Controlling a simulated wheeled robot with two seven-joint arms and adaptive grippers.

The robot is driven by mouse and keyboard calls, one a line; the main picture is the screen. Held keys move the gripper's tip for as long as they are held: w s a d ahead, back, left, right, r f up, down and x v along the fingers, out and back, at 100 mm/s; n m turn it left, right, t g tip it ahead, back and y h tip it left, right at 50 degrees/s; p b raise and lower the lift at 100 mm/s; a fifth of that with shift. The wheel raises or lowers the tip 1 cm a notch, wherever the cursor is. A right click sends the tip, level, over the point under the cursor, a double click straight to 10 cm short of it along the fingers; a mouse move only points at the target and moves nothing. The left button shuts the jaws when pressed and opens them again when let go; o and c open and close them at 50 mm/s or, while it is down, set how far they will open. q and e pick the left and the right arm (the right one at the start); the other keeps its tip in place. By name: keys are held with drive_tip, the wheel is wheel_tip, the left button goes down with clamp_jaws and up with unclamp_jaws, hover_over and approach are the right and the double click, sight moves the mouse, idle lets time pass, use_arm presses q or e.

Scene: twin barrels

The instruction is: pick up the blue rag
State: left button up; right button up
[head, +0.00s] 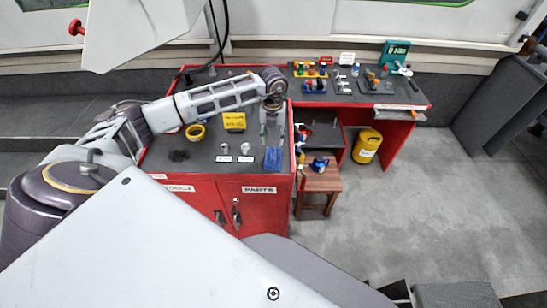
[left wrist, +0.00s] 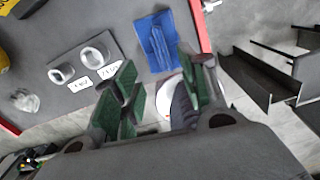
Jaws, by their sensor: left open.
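The blue rag (head: 273,161) lies flat on the grey top of the red cabinet (head: 205,147), close to its right edge. It also shows in the left wrist view (left wrist: 157,42), beyond the fingertips. My left gripper (head: 270,138) points down at the rag from above, with its fingers apart and nothing between them. In the left wrist view, the green-padded fingers (left wrist: 158,88) stand on either side, with the rag past the gap. I cannot tell the exact height above it. My right gripper is in neither view.
Two metal parts with labels (head: 235,148) stand left of the rag. A yellow box (head: 234,121) and a tape roll (head: 195,132) lie farther back. A wooden stool (head: 320,180) stands right of the cabinet, near a yellow canister (head: 366,147).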

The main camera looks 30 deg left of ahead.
use_arm(q)
hover_over(273, 152)
drive_tip(key=shift+s+d+f, duration=0.1)
drive_tip(key=shift+f, duration=1.1)
drive_tip(key=shift+s+f, duration=0.1)
drive_tip(key=shift+f, duration=1.1)
drive_tip(key=shift+p, duration=0.3)
drive_tip(key=shift+f+p, duration=0.35)
drive_tip(key=shift+f, duration=0.5)
drive_tip(key=shift+w+f+p, duration=0.15)
drive_tip(key=shift+f+p, duration=0.2)
drive_tip(key=shift+f, duration=1.4)
clamp_jaws()
